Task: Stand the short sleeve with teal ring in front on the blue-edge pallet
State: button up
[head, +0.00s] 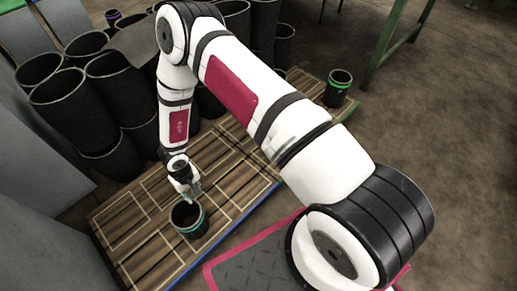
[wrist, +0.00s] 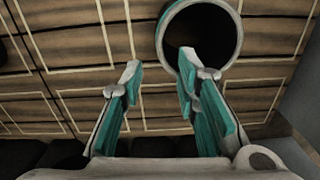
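The short black sleeve with a teal ring (head: 188,220) stands upright, open end up, on the blue-edge pallet (head: 150,213), close to its blue front edge. In the wrist view its round teal-rimmed mouth (wrist: 202,32) is at the top, right of centre. My gripper (head: 191,194) is just above and behind the sleeve's rim. In the wrist view my gripper (wrist: 158,74) is open, with nothing between its fingers. The right fingertip overlaps the near rim there; I cannot tell whether it touches. The left fingertip is left of the sleeve.
Several tall black sleeves (head: 75,105) crowd behind and left of the pallet. Another short sleeve with a green ring (head: 339,88) stands at the back right, near a green metal frame (head: 398,38). A magenta-bordered dark plate (head: 250,268) lies in front. Pale outlines mark the bare pallet boards.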

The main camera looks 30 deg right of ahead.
jog(key=w+a+r+t+y, duration=0.1)
jog(key=w+r, duration=0.2)
jog(key=r, duration=0.6)
jog(key=w+a+r+t+y, duration=0.1)
jog(key=w+r+y, duration=0.15)
jog(key=r, duration=0.65)
jog(key=w+a+r+t+y, duration=0.1)
jog(key=w+r, duration=0.3)
jog(key=r, duration=0.5)
jog(key=s+d+r+n+y, duration=0.1)
jog(key=s+r, duration=0.3)
jog(key=r, duration=0.8)
jog(key=s+d+r+g+h, duration=0.1)
jog(key=s+d+r, duration=0.3)
jog(key=s+r, duration=0.25)
jog(key=s+d+r, duration=0.3)
jog(key=s+r, duration=0.2)
jog(key=s, duration=0.3)
jog(key=s+d+r+m+g+h, duration=0.1)
jog(key=s+d+m+h, duration=0.1)
jog(key=s+d, duration=0.5)
jog(key=s+d+r+m+h, duration=0.1)
jog(key=s+d, duration=0.6)
jog(key=s, duration=0.7)
jog(key=shift+s+r+m+g+h, duration=0.3)
jog(key=shift+r+m+g+h, duration=0.1)
jog(key=shift+h, duration=0.45)
jog(key=shift+a, duration=0.1)
